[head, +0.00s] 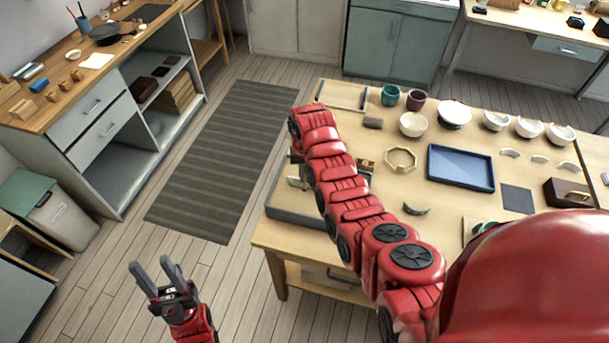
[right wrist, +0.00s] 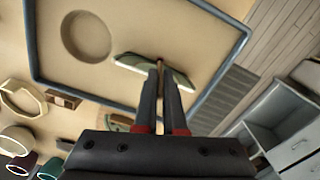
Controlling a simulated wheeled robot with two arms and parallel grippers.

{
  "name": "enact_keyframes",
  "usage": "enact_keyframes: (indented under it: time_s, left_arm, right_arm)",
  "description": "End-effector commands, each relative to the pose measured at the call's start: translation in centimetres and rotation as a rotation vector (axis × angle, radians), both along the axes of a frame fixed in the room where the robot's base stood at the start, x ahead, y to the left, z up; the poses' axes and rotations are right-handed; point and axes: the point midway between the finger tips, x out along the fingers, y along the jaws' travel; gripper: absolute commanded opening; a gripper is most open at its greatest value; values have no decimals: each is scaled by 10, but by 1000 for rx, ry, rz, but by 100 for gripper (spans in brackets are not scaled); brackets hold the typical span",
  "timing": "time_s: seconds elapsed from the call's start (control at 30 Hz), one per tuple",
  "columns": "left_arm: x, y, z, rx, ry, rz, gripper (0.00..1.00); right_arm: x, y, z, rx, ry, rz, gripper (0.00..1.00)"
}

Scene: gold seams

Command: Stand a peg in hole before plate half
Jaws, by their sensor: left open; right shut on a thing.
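My right gripper (right wrist: 160,72) is shut on a thin brown peg (right wrist: 160,63), of which only a short length shows between the fingertips. A pale plate half with a green edge (right wrist: 128,61) lies right by the fingertips and is partly hidden behind them. I cannot tell whether the peg touches it or is in a hole. Both are over a sand-coloured tray with a blue-grey rim (right wrist: 37,40); this tray also shows in the head view (head: 290,212), partly behind my right arm. My left gripper (head: 155,272) is open and empty over the floor.
A round hollow (right wrist: 86,37) is in the tray. A small wooden block (right wrist: 64,100) and an octagonal ring (head: 400,158) are beside it. A blue tray (head: 460,168), a green shard (head: 415,210) and several bowls and cups stand further right on the table.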

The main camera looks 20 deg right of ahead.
Motion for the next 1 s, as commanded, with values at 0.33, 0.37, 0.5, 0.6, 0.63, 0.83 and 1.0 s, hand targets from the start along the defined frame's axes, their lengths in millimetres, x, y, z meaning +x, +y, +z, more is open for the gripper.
enact_keyframes:
  time_s: [0.33,0.37,0.5,0.6,0.63,0.83,1.0]
  left_arm:
    - [0,0,-1,0,0,0,44]
    - [0,0,-1,0,0,0,44]
    - [0,0,-1,0,0,0,44]
    - [0,0,-3,0,0,0,44]
    - [0,0,-4,0,0,0,44]
    - [0,0,-9,0,0,0,44]
    - [0,0,-10,0,0,0,44]
  right_arm:
    - [0,0,0,0,-1,0,0]
    - [0,0,0,0,-1,0,0]
    - [0,0,-1,0,-1,0,0]
    - [0,0,-2,0,-1,0,0]
    - [0,0,-3,0,-1,0,0]
    - [1,0,-6,0,-1,0,0]
    - [1,0,-6,0,-1,0,0]
